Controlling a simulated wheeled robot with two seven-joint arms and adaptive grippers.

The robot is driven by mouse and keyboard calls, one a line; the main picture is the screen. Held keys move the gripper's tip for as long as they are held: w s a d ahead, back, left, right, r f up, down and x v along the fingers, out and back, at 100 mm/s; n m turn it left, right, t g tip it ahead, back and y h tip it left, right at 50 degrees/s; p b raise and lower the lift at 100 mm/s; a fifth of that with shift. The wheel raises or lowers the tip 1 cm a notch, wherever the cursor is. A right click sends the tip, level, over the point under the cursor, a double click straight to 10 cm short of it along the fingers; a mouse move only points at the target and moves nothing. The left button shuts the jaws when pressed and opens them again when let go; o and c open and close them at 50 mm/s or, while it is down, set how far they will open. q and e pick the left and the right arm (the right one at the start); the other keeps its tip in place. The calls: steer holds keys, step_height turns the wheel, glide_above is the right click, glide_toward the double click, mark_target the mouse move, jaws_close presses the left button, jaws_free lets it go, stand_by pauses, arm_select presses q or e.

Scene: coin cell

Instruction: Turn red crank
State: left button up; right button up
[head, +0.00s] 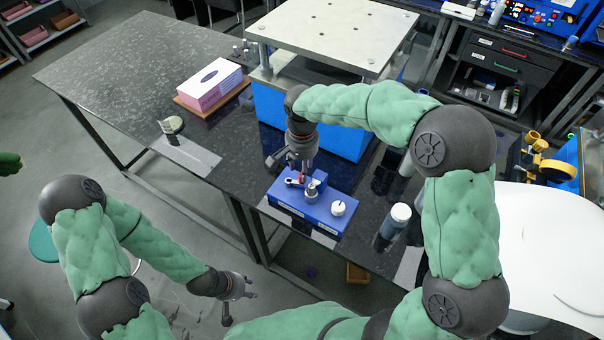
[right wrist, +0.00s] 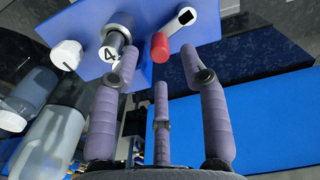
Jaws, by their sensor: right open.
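The blue box (head: 316,212) sits near the front edge of the dark table. It carries a grey crank arm with a red handle (right wrist: 160,46), a metal cylinder marked 4 (right wrist: 117,46) and a white knob (head: 338,208). In the head view my right gripper (head: 302,172) is above the crank and partly hides it. In the right wrist view my right gripper (right wrist: 160,58) is open, with the red handle between its two outer fingertips in the picture; contact cannot be told. My left gripper (head: 240,300) is open and empty, low in front of the table.
A white-lidded bottle (head: 395,221) stands right of the blue box. Behind it is a blue press with a pale top plate (head: 335,32). A pink tissue box (head: 210,84) lies at left. The table's left part (head: 120,60) is clear.

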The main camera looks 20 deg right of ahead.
step_height(320, 180, up, 7)
stand_by(0.3)
steer(key=shift+f, duration=0.1)
stand_by(0.4)
